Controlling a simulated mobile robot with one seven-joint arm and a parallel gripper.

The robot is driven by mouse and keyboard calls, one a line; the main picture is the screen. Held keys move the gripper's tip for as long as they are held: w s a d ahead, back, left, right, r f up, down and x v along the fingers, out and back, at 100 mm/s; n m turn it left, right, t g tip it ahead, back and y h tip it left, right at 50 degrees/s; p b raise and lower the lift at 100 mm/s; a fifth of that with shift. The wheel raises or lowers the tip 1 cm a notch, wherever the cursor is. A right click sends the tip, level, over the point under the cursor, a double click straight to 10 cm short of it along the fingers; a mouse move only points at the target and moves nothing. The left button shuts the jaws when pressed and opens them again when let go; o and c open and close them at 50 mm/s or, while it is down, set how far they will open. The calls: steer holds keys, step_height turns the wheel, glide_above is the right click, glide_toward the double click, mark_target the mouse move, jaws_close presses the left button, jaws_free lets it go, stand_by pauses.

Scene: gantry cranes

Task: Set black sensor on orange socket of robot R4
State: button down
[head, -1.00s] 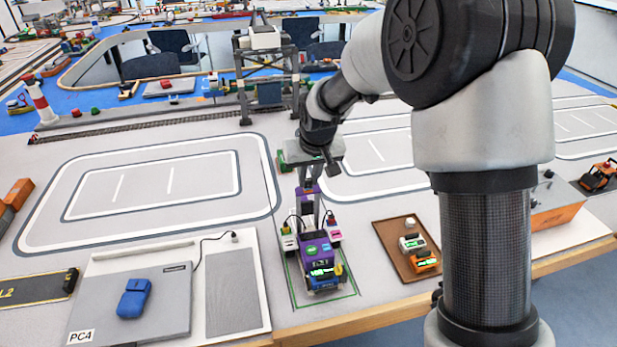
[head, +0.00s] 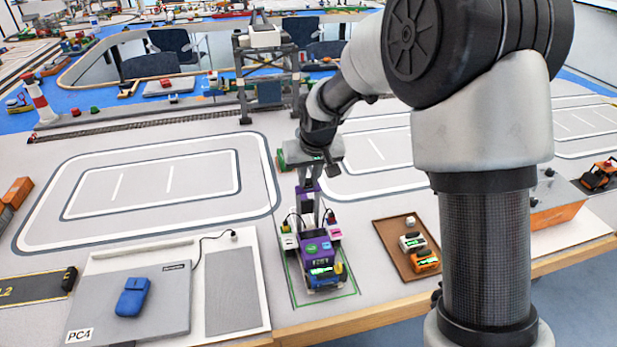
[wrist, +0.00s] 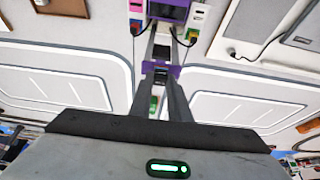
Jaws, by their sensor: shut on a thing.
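The purple toy robot (head: 316,252), which I take to be R4, stands inside a green outline near the table's front edge. White side modules with cables flank it; its purple body also shows at the top of the wrist view (wrist: 168,12). My gripper (head: 318,222) points down directly behind and over this robot. Its fingers (wrist: 161,48) are shut on a small dark piece, apparently the black sensor, mostly hidden between them. A purple part (wrist: 160,67) also shows between the fingers. I cannot make out the orange socket; the fingers and robot body may cover it.
A brown tray (head: 386,232) with several small modules lies right of the robot. A grey panel marked PC4 (head: 90,315) with a blue device (head: 132,297) lies left. A gantry crane (head: 266,70) stands behind. Bare table with track markings lies left of my gripper.

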steer(key=c, duration=1.6)
jaws_free()
steer(key=p+v, duration=0.1)
steer(key=v, duration=1.7)
steer(key=s+d+r+m+p, duration=0.1)
steer(key=s+d+r+p, duration=0.3)
steer(key=s+d+r, duration=0.5)
steer(key=s+d+p, duration=0.1)
steer(key=s+d, duration=0.1)
steer(key=s, duration=0.3)
steer(key=s+d+m+p, duration=0.1)
steer(key=s, duration=0.4)
steer(key=s+d+m+t+h+p, duration=0.1)
steer(key=s+d, duration=0.1)
steer(key=s, duration=0.3)
steer(key=shift+s+d+f, duration=0.1)
steer(key=shift+d+f, duration=0.2)
steer(key=shift+d, duration=0.1)
